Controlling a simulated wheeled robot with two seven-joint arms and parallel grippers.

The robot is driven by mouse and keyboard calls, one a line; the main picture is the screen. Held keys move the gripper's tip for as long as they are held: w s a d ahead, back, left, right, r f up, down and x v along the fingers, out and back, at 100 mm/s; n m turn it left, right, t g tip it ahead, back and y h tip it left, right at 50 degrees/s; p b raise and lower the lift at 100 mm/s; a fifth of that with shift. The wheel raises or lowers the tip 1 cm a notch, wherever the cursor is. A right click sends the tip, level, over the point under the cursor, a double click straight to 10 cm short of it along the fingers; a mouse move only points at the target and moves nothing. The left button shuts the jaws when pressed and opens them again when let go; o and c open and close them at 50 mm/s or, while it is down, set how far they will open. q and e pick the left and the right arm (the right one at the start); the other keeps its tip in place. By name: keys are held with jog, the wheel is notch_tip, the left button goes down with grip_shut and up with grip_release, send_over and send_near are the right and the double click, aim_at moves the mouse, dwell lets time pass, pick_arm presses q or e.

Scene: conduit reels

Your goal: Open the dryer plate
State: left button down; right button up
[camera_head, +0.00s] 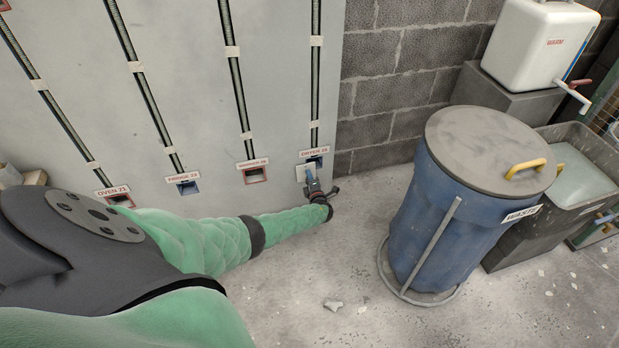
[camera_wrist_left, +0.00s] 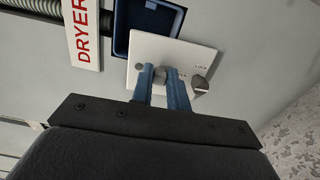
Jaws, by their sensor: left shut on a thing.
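The dryer plate (camera_head: 299,173) is a small white plate low on the grey wall panel, under the "DRYER" label (camera_head: 314,151). The fingers hide part of the lettering. My right gripper is not in view.
Other outlets line the panel to the left, including a blue one (camera_head: 188,187) and a red one (camera_head: 255,175). A blue waste bin (camera_head: 430,220) with a grey lid stands to the right. The floor between the panel and bin is mostly clear, with small debris (camera_head: 333,305).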

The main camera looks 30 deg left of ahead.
pick_arm(q)
jog(key=shift+d, duration=0.1)
jog(key=c, duration=1.4)
grip_release()
jog(key=shift+o, duration=0.2)
jog(key=p+v, duration=0.2)
jog(key=v, duration=0.5)
jog(key=shift+s+d, duration=0.25)
